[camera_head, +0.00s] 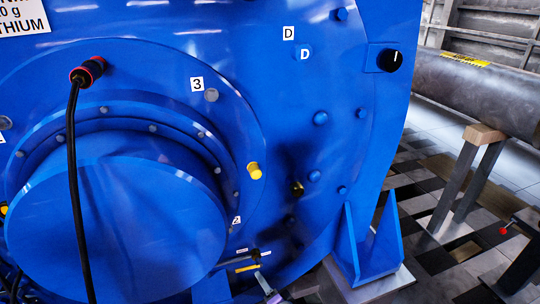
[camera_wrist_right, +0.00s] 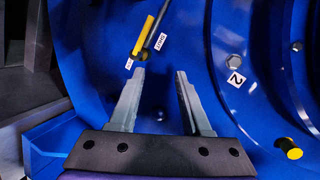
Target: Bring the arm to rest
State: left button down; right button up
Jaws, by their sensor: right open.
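My right gripper (camera_wrist_right: 161,74) is open in the right wrist view, with its two grey fingers apart and nothing between them. It points at the blue motor housing (camera_wrist_right: 90,50). In the head view only a small part of my right gripper (camera_head: 266,284) shows at the bottom edge, just below the levers. My left gripper is in neither view.
The blue motor (camera_head: 270,120) fills most of the head view. A black cable with a red-ringed plug (camera_head: 88,71) hangs across its front. A black knob (camera_head: 389,60) and a yellow plug (camera_head: 255,171) stick out. A grey cylinder (camera_head: 470,85) rests on a stand at right.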

jog(key=s+d+r+n+g+h, duration=0.2)
jog(key=s+d+n+g+h, duration=0.15)
jog(key=s+d, duration=0.8)
jog(key=s+d+r+n+g+h, duration=0.2)
jog(key=s+d+n+g, duration=0.4)
jog(key=s, duration=1)
pick_arm(q)
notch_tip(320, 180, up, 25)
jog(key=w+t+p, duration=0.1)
jog(key=p, duration=2)
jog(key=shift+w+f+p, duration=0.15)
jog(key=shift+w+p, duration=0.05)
jog(key=shift+p, duration=0.1)
pick_arm(e)
notch_tip(320, 180, up, 24)
jog(key=w+d+t, duration=0.1)
jog(key=t, duration=0.1)
jog(key=shift+w+d+r, duration=0.15)
jog(key=shift+d, duration=0.2)
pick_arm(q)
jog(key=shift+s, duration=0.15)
pick_arm(e)
jog(key=shift+m, duration=0.25)
